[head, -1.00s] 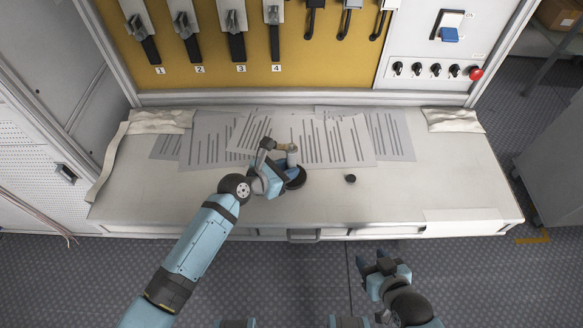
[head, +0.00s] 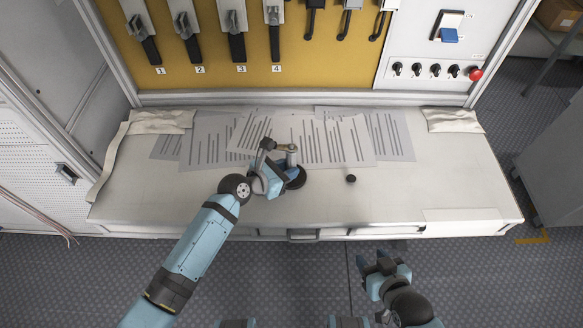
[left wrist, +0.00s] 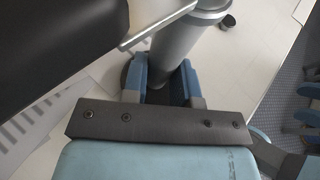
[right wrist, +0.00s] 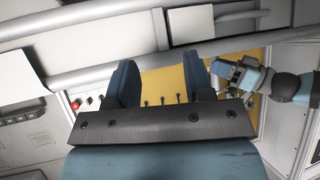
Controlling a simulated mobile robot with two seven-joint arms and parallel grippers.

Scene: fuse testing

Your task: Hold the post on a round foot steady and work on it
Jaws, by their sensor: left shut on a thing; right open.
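The grey post (head: 292,160) stands on its dark round foot (head: 297,179) on the bench. My left gripper (head: 278,172) is shut on the post. In the left wrist view the post (left wrist: 187,38) is a thick grey cylinder between the two blue fingers (left wrist: 163,80). A flat metal bar (left wrist: 156,24) juts out near its top. The foot is largely hidden behind my fingers in that view. My right gripper (head: 383,268) is open and empty, in front of the bench and well apart from the post. Its spread fingers (right wrist: 158,78) show in the right wrist view.
A small dark round cap (head: 350,178) lies on the bench right of the post. Printed sheets (head: 375,150) lie behind the post. The bench's right part is clear.

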